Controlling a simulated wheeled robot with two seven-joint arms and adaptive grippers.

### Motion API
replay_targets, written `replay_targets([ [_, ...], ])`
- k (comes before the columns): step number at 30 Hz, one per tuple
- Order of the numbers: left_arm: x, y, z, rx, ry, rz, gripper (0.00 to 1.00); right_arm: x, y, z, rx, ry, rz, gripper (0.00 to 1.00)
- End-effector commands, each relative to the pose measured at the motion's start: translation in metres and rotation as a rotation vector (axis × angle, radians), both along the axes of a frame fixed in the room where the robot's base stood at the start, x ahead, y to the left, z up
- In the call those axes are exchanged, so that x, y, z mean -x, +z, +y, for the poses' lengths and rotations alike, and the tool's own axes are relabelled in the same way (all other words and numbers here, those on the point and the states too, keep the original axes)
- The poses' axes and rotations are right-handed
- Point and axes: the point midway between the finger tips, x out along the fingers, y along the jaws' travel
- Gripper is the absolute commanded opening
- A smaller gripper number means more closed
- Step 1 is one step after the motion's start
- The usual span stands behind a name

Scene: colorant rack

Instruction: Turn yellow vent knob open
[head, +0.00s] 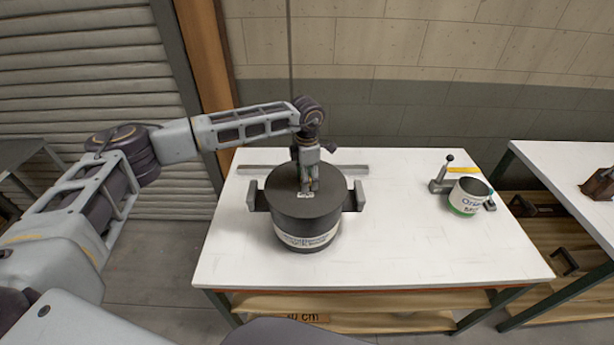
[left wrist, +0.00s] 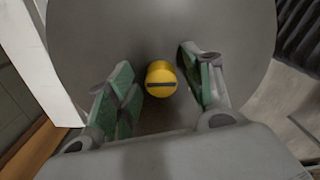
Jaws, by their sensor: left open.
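The yellow vent knob (left wrist: 160,79) stands on the dark round lid (left wrist: 100,25) in the left wrist view. It is a small yellow cylinder with a dark slot across its top. My left gripper (left wrist: 158,85) is open, with one green-padded finger on each side of the knob and a gap to both. In the head view my left gripper (head: 309,190) points down over the middle of the dark pot's lid (head: 285,197) and hides the knob. The pot (head: 307,222) has a white label and two side handles. My right gripper is not in view.
The pot stands on a white table (head: 400,250). A small white and green labelled can (head: 466,197) is at the table's right, next to a grey clamp-like device (head: 441,184). A grey rail (head: 255,170) lies behind the pot. The table between pot and can is clear.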

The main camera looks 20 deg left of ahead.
Motion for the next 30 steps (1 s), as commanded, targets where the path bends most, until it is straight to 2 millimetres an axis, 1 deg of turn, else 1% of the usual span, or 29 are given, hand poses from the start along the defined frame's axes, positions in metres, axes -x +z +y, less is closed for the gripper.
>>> replay_targets([
  [6, 0.0000, -0.0005, 0.0000, 0.000, 0.000, 0.000, 0.51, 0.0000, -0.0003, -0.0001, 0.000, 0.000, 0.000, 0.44],
  [7, 0.0000, -0.0005, 0.0000, 0.000, 0.000, 0.000, 0.49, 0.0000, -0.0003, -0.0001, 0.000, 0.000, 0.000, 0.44],
  [15, 0.0000, -0.0003, 0.0001, 0.000, 0.000, 0.000, 0.15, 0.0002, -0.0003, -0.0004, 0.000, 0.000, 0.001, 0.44],
  [17, -0.0001, -0.0002, 0.0001, 0.000, 0.000, 0.000, 0.07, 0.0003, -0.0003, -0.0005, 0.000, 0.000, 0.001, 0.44],
  [18, 0.0000, -0.0002, 0.0001, 0.000, 0.000, 0.000, 0.05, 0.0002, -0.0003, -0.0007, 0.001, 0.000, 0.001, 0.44],
  [25, -0.0002, -0.0004, 0.0002, 0.000, 0.012, 0.000, 0.05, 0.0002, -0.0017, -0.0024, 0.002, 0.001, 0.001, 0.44],
  [30, -0.0005, -0.0007, 0.0003, 0.001, 0.051, -0.001, 0.05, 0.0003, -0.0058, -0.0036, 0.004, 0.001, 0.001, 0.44],
])
